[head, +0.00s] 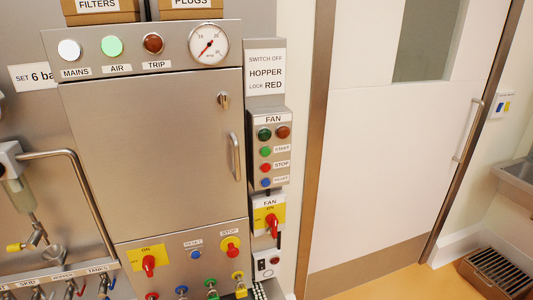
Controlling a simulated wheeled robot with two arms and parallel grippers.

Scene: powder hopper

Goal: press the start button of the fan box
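The fan box (286,205), a narrow grey panel labelled FAN, is mounted right of the large steel cabinet. Its start button (265,151) is a small green round button with a label to its right. Below it are a red stop button (265,167) and a blue reset button (265,182). Above it are a dark green lamp (264,134) and a dark red lamp (283,132). Nothing covers the buttons. Neither of my grippers is in view.
The steel cabinet (150,150) has a handle (235,157) protruding near the fan box. Below the fan box is a yellow FAN switch (278,212) with a red handle. A sign (265,67) hangs above. A pale door (390,170) is at right, with clear floor before it.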

